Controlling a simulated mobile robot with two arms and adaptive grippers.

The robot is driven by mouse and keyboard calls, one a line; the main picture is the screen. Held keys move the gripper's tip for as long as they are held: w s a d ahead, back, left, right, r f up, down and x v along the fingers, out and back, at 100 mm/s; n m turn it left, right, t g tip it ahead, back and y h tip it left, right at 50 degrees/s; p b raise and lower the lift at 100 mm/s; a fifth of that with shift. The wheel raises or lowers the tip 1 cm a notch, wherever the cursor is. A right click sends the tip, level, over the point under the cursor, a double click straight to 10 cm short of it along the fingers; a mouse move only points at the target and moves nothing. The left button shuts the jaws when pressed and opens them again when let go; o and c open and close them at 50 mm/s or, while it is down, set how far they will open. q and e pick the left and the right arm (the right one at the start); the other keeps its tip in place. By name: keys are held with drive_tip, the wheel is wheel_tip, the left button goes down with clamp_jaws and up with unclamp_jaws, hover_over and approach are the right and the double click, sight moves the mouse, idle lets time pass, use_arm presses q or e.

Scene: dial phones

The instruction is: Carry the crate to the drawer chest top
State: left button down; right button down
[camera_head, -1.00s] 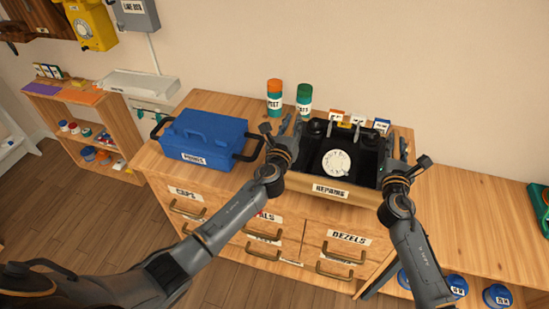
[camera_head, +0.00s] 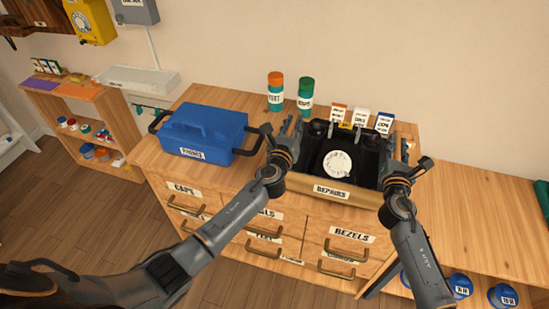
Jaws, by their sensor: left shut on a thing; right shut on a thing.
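The crate (camera_head: 331,193) is wooden with a "REPAIRS" label on its front. A black dial phone (camera_head: 358,150) with a white dial lies in it. My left gripper (camera_head: 290,128) is shut on the crate's left side. My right gripper (camera_head: 402,160) is shut on its right side. The crate looks level and is over the front right part of the drawer chest top (camera_head: 230,172). I cannot tell whether its underside touches the top, as that contact is hidden.
A blue toolbox (camera_head: 205,130) stands on the chest top, left of the crate. Two canisters, orange-lidded (camera_head: 275,92) and green (camera_head: 305,97), and small labelled boxes (camera_head: 360,118) stand behind. A lower wooden bench (camera_head: 460,220) is at the right, a low shelf (camera_head: 85,120) at the left.

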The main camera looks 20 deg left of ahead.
use_arm(q)
drive_tip(key=shift+f+b, duration=0.55)
drive_tip(key=shift+b, duration=0.1)
use_arm(e)
drive_tip(key=shift+f, duration=0.6)
use_arm(q)
drive_tip(key=c, duration=1.7)
unclamp_jaws()
drive_tip(key=shift+f, duration=0.3)
use_arm(e)
drive_tip(key=c, duration=1.7)
unclamp_jaws()
drive_tip(key=shift+f, duration=0.3)
use_arm(q)
drive_tip(key=o, duration=0.4)
drive_tip(key=shift+s+r, duration=0.15)
use_arm(e)
drive_tip(key=o, duration=0.4)
drive_tip(key=shift+s+r, duration=0.1)
drive_tip(key=shift+r, duration=0.1)
use_arm(q)
drive_tip(key=shift+o, duration=0.2)
use_arm(e)
drive_tip(key=shift+o, duration=0.2)
drive_tip(key=shift+s, duration=0.1)
